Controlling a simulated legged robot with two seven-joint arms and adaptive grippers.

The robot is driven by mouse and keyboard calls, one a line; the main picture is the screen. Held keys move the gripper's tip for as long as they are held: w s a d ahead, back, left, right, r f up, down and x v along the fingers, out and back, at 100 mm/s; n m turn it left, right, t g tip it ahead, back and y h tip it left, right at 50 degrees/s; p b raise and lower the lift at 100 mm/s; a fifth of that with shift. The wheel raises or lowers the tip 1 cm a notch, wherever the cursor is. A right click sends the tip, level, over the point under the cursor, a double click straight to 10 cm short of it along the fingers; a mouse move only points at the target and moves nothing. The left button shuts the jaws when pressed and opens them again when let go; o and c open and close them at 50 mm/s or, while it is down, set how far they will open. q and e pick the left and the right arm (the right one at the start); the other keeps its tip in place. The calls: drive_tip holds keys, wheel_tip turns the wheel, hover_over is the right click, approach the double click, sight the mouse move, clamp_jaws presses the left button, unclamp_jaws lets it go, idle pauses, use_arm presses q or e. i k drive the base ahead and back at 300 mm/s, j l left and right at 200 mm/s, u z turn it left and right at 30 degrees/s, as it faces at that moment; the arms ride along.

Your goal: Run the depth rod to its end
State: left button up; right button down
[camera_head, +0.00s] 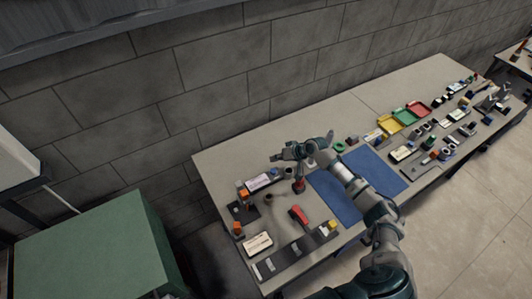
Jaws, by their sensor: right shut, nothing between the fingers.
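My right arm reaches in from the lower right over the workbench (232,157). My right gripper (279,157) is above the bench's left part, near the back edge, with its fingers shut and nothing between them. Under it a small dark item with a red-orange part (299,185) stands on the bench; I cannot tell whether they touch. A red tool (299,215) lies nearer the front. I cannot make out a depth rod among these small parts; it may be hidden or too small. My left gripper is not in view.
A blue mat (342,207) lies mid-bench, partly under my arm. Yellow, green and red trays (417,107) and several small parts fill the right side. A dark strip (292,256) lies along the front left. A block wall stands behind; a green cabinet (95,250) is at left.

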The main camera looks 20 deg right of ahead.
sight(244, 195)
drive_tip(key=k, duration=1.5)
